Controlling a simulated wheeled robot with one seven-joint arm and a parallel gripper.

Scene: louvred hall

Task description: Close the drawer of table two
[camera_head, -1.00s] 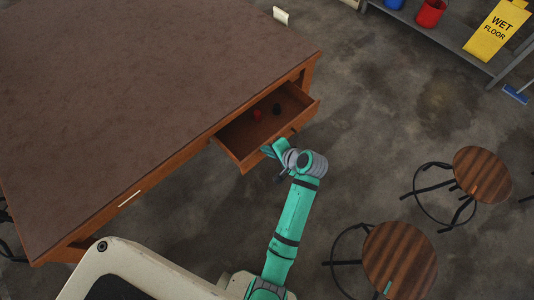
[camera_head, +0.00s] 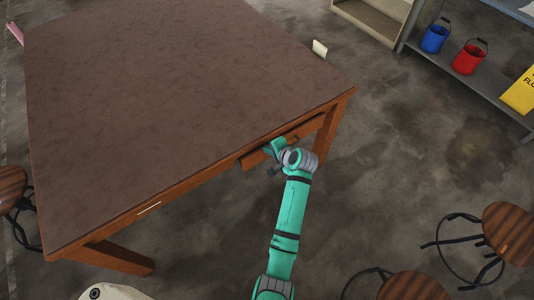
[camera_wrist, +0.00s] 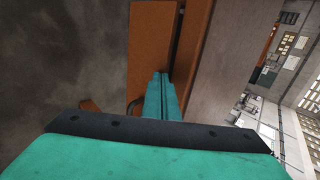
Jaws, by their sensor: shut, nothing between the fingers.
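The large table (camera_head: 180,90) has a dark brown top and orange-brown wooden sides. Its drawer front (camera_head: 309,127) stands only slightly out from the table's near right side, and its inside is hidden. My gripper (camera_head: 270,152) is at the left part of the drawer, by the table edge, partly hidden by my wrist. In the wrist view the shut fingers (camera_wrist: 161,84) point along the orange drawer front (camera_wrist: 150,40), close to it; I cannot tell whether they touch. A dark narrow gap shows between the drawer front and the table edge (camera_wrist: 215,60).
Round wooden stools (camera_head: 510,232) stand at the lower right, and another stool (camera_head: 10,187) is at the left. A shelf with a blue bucket (camera_head: 434,40) and a red bucket (camera_head: 467,60) is at the upper right.

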